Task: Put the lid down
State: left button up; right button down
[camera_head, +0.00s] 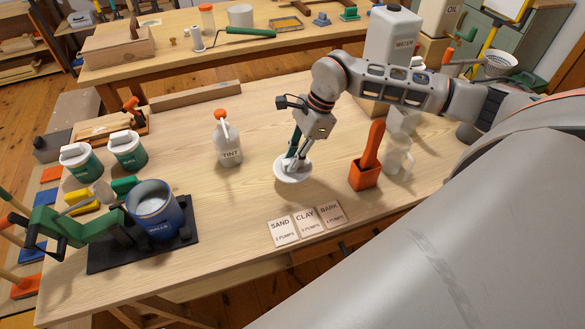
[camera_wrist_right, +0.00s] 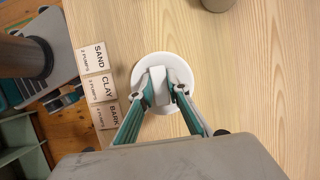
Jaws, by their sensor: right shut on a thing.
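The white round lid (camera_head: 293,176) is at the middle of the wooden table (camera_head: 247,200), at or just above its surface; I cannot tell whether it touches. My right gripper (camera_head: 294,163) comes down from above and is shut on the lid's raised middle handle. In the right wrist view the lid (camera_wrist_right: 138,76) lies flat under the fingers, and the gripper (camera_wrist_right: 168,88) closes on its handle from both sides. My left gripper is not in view.
A TINT jug (camera_head: 228,145) stands left of the lid. An orange box with a handle (camera_head: 366,170) and a clear pitcher (camera_head: 398,157) stand to the right. SAND, CLAY and BARK cards (camera_head: 305,221) lie in front. A blue WALLS can (camera_head: 155,210) sits in a clamp at left.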

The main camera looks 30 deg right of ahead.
notch_tip(320, 180, down, 4)
jog(key=shift+f, duration=0.1)
jog(key=shift+f, duration=0.1)
jog(key=c, duration=1.9)
grip_release()
jog(key=shift+d+r, duration=0.1)
jog(key=shift+r, duration=0.25)
jog(key=v, duration=1.1)
jog(key=shift+s+d+r, duration=0.1)
jog(key=shift+r, duration=0.2)
